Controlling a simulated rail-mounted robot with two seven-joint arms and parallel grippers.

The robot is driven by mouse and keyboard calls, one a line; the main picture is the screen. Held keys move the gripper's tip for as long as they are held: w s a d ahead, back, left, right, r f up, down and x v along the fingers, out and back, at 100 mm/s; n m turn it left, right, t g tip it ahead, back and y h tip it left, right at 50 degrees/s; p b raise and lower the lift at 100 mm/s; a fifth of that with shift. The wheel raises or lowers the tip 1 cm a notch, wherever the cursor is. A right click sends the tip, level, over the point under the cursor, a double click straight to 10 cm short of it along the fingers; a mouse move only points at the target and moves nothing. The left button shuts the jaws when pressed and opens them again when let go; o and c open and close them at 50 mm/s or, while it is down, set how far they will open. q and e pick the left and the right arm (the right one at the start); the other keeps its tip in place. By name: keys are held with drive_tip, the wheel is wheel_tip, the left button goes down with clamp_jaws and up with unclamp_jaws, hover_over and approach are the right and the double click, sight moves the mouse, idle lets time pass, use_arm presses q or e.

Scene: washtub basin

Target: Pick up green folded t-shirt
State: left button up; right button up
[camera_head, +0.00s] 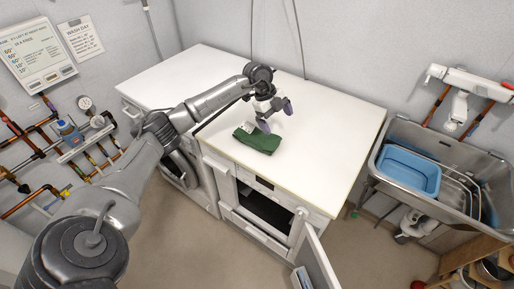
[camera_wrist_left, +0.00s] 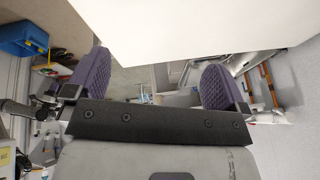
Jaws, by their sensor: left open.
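The green folded t-shirt (camera_head: 258,141) lies flat on the white countertop (camera_head: 320,130), near its front edge, with a small whitish patch at its upper left. My left gripper (camera_head: 276,117) is just behind the shirt in the head view, its purple fingers apart and nothing between them. The gap between gripper and shirt is small; I cannot tell whether they touch. In the left wrist view the open fingers (camera_wrist_left: 157,66) are spread wide, and the shirt does not show there. My right gripper is not in view.
An appliance door (camera_head: 316,262) stands open below the counter. A metal sink (camera_head: 400,130) with a blue basin (camera_head: 409,168) is at the right. The counter right of the shirt is clear.

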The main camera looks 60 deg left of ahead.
sight(256, 133)
use_arm(q)
drive_tip(key=s+a+n+g+y+b, duration=0.25)
drive_tip(key=s+a, duration=0.25)
drive_tip(key=a, duration=0.3)
drive_tip(key=shift+n, duration=0.35)
drive_tip(key=f, duration=0.6)
drive_tip(key=shift+w+d, duration=0.2)
drive_tip(key=shift+w, duration=0.15)
drive_tip(key=shift+w+d+f, duration=0.1)
drive_tip(key=shift+f, duration=0.65)
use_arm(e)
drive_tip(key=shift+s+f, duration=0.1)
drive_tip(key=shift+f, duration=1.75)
use_arm(q)
drive_tip(key=shift+w+d+f+b, duration=0.1)
drive_tip(key=shift+f+b, duration=0.05)
drive_tip(key=shift+f, duration=0.65)
drive_tip(key=shift+w+d+f+b, duration=0.1)
drive_tip(key=shift+d+f+b, duration=0.05)
drive_tip(key=shift+f, duration=0.7)
drive_tip(key=shift+w+d+f+b, duration=0.1)
drive_tip(key=shift+f+b, duration=0.05)
drive_tip(key=shift+f, duration=0.65)
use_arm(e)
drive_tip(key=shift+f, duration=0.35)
use_arm(q)
drive_tip(key=shift+c, duration=0.4)
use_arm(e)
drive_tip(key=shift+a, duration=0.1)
